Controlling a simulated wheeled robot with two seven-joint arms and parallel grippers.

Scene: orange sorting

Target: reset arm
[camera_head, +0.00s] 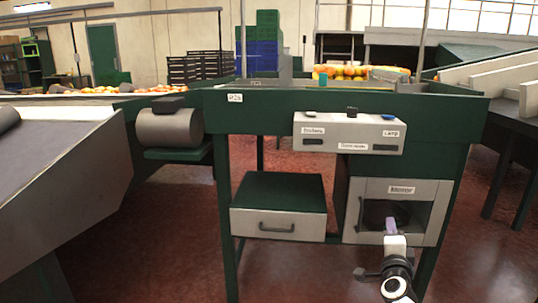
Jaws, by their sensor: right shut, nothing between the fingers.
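My right gripper (391,226) is in front of the open-fronted compartment (430,191) at the lower right of the green workstation. It is shut and empty, and its fingers point away from me toward the compartment's dark opening. I cannot tell whether the fingertips are inside the opening or just short of it. My right arm comes up from the bottom edge below it. My left gripper is not in view.
A closed drawer (277,225) sits left of the compartment. A control box (349,133) with labels is above. A grey roller (170,127) and conveyor (60,170) stand at left. Oranges (345,71) lie behind. Red floor (165,250) is free between conveyor and workstation.

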